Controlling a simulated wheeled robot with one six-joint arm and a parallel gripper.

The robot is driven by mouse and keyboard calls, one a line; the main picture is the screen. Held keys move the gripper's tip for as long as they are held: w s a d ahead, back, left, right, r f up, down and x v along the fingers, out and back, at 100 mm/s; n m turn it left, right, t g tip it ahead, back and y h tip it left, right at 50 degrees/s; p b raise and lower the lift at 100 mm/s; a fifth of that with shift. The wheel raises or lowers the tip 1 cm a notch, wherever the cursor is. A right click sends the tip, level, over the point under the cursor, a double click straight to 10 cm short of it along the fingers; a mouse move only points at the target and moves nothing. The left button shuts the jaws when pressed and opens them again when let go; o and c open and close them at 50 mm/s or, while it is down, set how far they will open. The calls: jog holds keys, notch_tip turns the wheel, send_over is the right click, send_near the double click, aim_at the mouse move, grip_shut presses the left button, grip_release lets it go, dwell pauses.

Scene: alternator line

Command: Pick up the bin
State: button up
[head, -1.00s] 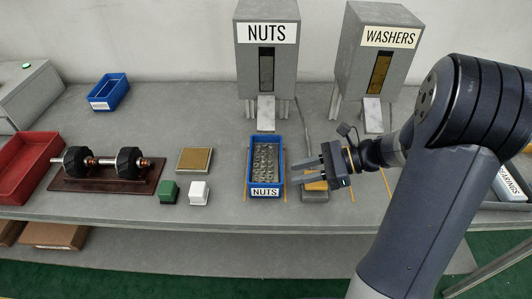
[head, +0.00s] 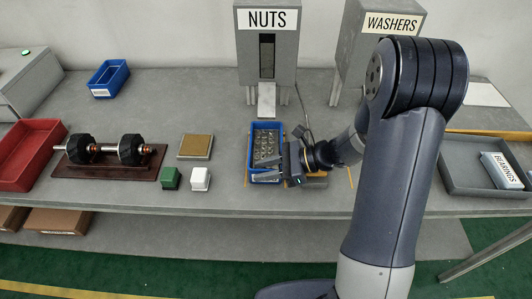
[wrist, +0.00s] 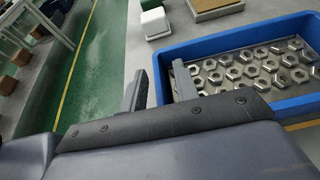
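A blue bin (head: 279,139) full of metal nuts stands on the grey bench below the NUTS dispenser. In the wrist view the bin (wrist: 235,45) fills the right side and sits upright. My gripper (head: 257,169) is at the bin's front end, reaching in from the right. In the wrist view my gripper (wrist: 160,68) is open. One finger appears outside the bin's front wall and the other over or just inside it. I cannot tell whether they touch the wall. The gripper hides the bin's front label in the head view.
The NUTS dispenser (head: 267,55) stands behind the bin, with the WASHERS dispenser (head: 385,30) to its right. A white block (head: 200,179), a green block (head: 171,179) and a tan-topped pad (head: 196,146) lie left of the bin. A grey tray (head: 458,180) is at the right.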

jog(key=shift+c, duration=0.3)
grip_shut()
dwell(1.1)
